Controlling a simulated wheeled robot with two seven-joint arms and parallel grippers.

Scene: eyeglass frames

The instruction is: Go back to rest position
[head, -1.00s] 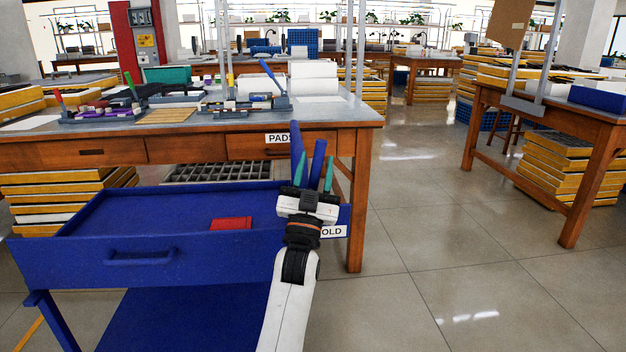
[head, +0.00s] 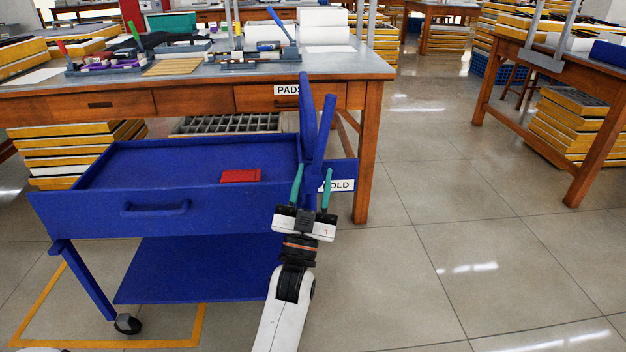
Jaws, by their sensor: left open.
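My left gripper (head: 311,187) is in the lower middle of the head view. Its white arm comes up from the bottom edge. Its two teal fingers point up and are apart, with nothing seen held between them. They overlap the right end of a blue cart (head: 80,208), in front of its blue upright handle (head: 309,130). I cannot tell whether the fingers touch it. My right gripper is out of view.
A red block (head: 240,176) lies in the cart's top tray. A wooden workbench (head: 200,98) with tools and white pads stands behind the cart. Another wooden bench (head: 590,108) is at the right. The tiled floor (head: 440,235) between them is clear.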

